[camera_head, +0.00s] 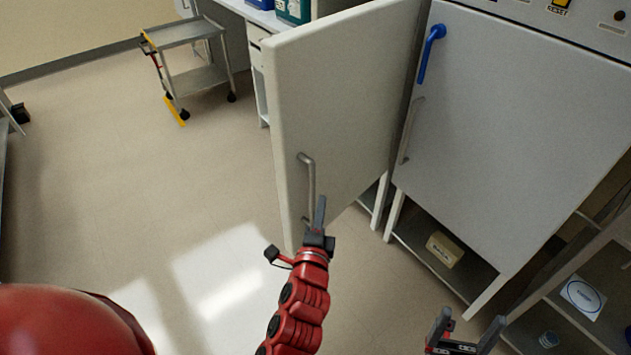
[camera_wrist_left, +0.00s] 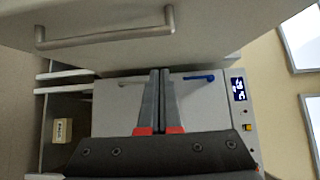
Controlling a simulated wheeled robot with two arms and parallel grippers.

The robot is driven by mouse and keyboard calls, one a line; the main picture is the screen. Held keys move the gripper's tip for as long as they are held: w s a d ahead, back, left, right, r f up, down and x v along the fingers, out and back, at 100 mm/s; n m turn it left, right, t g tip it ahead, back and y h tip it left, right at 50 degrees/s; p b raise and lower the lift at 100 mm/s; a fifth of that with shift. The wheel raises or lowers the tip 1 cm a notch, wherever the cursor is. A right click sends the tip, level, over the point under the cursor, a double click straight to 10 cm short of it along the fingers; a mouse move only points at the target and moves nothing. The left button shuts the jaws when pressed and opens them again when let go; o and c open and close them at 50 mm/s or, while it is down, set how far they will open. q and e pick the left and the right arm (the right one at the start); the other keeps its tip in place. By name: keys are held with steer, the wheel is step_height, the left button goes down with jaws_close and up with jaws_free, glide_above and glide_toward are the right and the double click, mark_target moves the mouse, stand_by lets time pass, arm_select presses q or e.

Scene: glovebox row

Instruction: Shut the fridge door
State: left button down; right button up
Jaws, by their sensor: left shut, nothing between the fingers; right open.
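The fridge door (camera_head: 345,90) is a pale panel standing swung out, left of a second unit's closed front. Its grey bar handle (camera_head: 312,178) is near its free left edge. In the left wrist view the door (camera_wrist_left: 220,35) fills the top, with the handle (camera_wrist_left: 105,36) across it. My left gripper (camera_head: 320,205) is shut and empty, in front of the door by the lower end of the handle; I cannot tell if it touches. Its fingers (camera_wrist_left: 160,75) also show in the left wrist view. My right gripper (camera_head: 465,328) is open and empty at the bottom right.
The closed grey front (camera_head: 515,130) to the right has a blue handle (camera_head: 431,52) and a shelf below with a yellowish box (camera_head: 444,249). A rack (camera_head: 575,325) stands at lower right. A wheeled cart (camera_head: 197,77) stands far left; the floor (camera_head: 130,180) between is clear.

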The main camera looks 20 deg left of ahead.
mark_target(314, 180)
arm_select(q)
steer(key=w+a+p, duration=0.2)
steer(key=w+a, duration=0.1)
steer(key=w, duration=0.4)
steer(key=shift+w+a, duration=0.3)
steer(key=shift+a, duration=0.05)
steer(key=shift+a+r+p, duration=0.1)
steer(key=shift+r+p, duration=0.05)
steer(key=shift+p, duration=0.15)
